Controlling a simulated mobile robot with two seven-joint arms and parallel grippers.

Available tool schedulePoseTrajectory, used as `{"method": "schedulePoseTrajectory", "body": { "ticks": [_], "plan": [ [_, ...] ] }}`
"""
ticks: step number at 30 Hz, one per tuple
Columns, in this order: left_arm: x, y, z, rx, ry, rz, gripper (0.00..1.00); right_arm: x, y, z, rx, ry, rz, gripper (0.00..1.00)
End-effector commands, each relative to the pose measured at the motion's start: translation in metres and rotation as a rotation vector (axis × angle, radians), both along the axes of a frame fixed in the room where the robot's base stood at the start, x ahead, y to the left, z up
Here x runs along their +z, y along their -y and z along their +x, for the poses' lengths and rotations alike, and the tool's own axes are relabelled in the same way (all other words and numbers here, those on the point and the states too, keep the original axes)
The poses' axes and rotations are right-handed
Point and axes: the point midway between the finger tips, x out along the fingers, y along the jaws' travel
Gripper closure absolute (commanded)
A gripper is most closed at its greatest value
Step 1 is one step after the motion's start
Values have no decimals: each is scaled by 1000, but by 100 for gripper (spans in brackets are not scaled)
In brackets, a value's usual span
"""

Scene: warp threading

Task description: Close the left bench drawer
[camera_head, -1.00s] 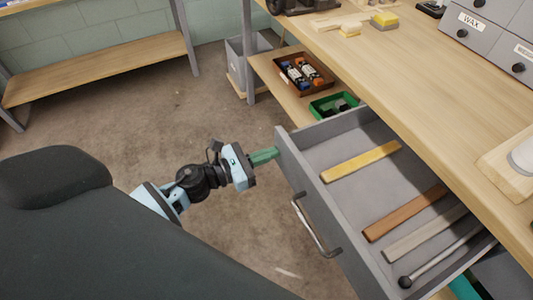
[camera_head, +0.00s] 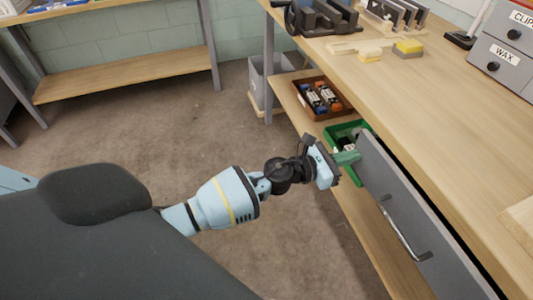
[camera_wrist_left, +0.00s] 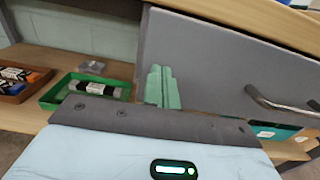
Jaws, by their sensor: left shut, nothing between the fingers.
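The left bench drawer (camera_head: 418,215) is grey with a metal bar handle (camera_head: 402,233). It stands nearly shut, with only a narrow dark gap between its front and the bench top (camera_head: 440,100). My left gripper (camera_head: 350,157) is shut and empty, its green fingers at the far left end of the drawer front. In the left wrist view the green fingers (camera_wrist_left: 162,88) reach to the grey drawer front (camera_wrist_left: 215,65), left of the handle (camera_wrist_left: 275,104); they appear to touch it. The drawer's inside is hidden. My right gripper is not in view.
A grey bin (camera_head: 270,80) stands by the bench leg. The floor left of the bench is clear.

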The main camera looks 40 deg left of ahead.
Motion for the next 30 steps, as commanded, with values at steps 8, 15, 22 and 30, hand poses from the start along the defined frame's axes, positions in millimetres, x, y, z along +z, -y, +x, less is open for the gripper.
{"method": "schedulePoseTrajectory", "body": {
  "ticks": [8, 15, 22, 30],
  "plan": [
    [-1, 20, 27, 0, 0, 0, 100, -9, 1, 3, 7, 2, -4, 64],
    [1, 24, 34, 1, 2, 0, 100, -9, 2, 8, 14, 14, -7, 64],
    [3, 25, 35, 2, 5, -1, 100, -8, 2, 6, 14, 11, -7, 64],
    [4, 21, 35, 3, 8, -3, 100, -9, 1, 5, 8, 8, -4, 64]
  ]
}}
